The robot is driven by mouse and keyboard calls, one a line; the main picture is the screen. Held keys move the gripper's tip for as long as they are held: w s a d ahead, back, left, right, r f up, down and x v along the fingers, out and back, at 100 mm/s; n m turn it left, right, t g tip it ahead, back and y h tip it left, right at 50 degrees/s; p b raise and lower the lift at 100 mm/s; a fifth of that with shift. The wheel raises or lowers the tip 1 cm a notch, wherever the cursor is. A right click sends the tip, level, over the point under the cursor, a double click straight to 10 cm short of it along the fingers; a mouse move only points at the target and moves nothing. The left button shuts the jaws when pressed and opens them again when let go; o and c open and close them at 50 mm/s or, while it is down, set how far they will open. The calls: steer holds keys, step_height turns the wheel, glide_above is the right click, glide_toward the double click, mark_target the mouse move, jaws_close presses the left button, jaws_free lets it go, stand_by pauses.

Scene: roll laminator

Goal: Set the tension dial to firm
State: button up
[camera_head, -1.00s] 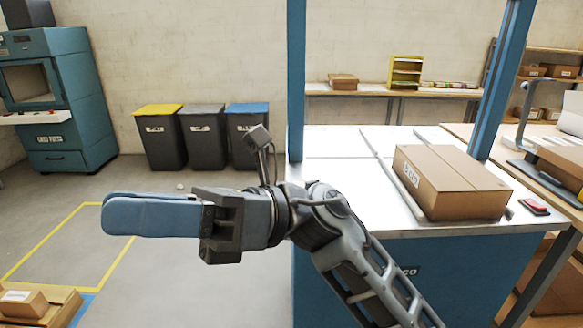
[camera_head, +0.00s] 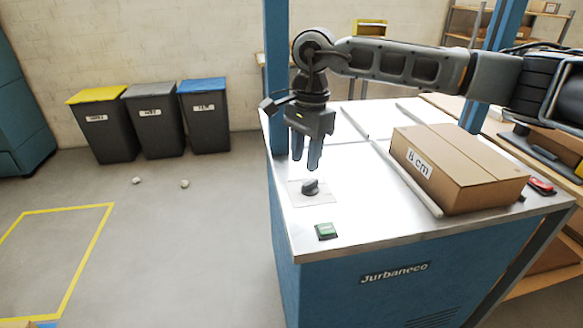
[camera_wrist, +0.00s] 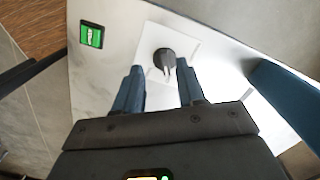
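The tension dial (camera_head: 310,187) is a dark round knob on a pale square plate (camera_head: 325,199) near the front left of the white machine top. It also shows in the wrist view (camera_wrist: 164,62), ahead of my fingertips, with its ridge facing my gripper. The marks on the plate are too small to read. My gripper (camera_head: 306,168) points down just above and behind the dial. In the wrist view my two blue fingers (camera_wrist: 160,68) are apart, with the dial seen between and beyond their tips. Nothing is held, and I cannot see contact with the dial.
A green button (camera_head: 326,231) is in front of the dial. A blue post (camera_head: 277,80) rises close left of my gripper. Rails (camera_head: 407,178) cross the top.

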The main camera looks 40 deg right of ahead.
mark_target(310, 182)
steer(key=shift+w+d+r+h, duration=0.15)
steer(key=shift+d+h, duration=0.15)
steer(key=shift+d, duration=0.95)
step_height(310, 182, down, 8)
steer(key=shift+r+p, duration=0.15)
steer(key=shift+p, duration=0.35)
jaws_close()
